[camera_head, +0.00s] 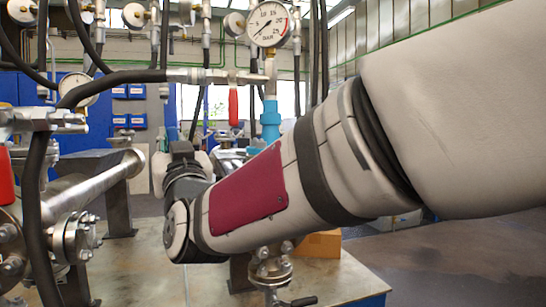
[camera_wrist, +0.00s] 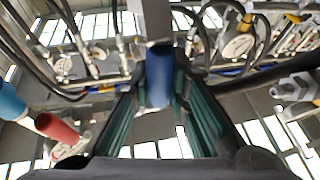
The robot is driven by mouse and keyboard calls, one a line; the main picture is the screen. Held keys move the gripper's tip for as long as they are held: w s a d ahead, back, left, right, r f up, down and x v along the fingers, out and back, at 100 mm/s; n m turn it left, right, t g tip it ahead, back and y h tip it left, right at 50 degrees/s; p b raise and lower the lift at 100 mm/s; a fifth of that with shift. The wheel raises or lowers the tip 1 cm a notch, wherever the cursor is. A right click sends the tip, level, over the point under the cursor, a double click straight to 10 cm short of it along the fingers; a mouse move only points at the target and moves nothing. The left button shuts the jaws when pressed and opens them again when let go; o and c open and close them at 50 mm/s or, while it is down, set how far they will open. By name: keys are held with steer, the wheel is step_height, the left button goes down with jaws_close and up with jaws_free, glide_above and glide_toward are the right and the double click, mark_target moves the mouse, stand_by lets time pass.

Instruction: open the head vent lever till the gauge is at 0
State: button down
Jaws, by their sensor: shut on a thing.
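In the wrist view, my gripper (camera_wrist: 160,62) is shut on a blue handle (camera_wrist: 158,82), which stands between its two dark green fingers. I cannot tell for sure that this is the head vent lever. In the head view, my arm covers the gripper and what it holds. A large white round gauge (camera_head: 269,24), marked in BAR, hangs at the top centre. Its thin needle seems to point to the lower left, near the low end, but the exact reading is too small to tell.
A red handle (camera_head: 233,107) hangs beside a light blue fitting (camera_head: 270,122) under the pipework. In the wrist view, a red handle (camera_wrist: 57,127) is at lower left. Black hoses and smaller gauges (camera_head: 134,15) crowd the upper left. A flanged steel pipe (camera_head: 95,188) lies at left.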

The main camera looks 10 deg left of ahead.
steer(key=shift+w+f+m, duration=0.1)
steer(key=shift+f+m, duration=0.15)
steer(key=shift+m, duration=0.15)
steer(key=c, duration=1.5)
jaws_free()
steer(key=shift+d, duration=0.1)
steer(key=shift+r, duration=0.1)
steer(key=v, duration=1.2)
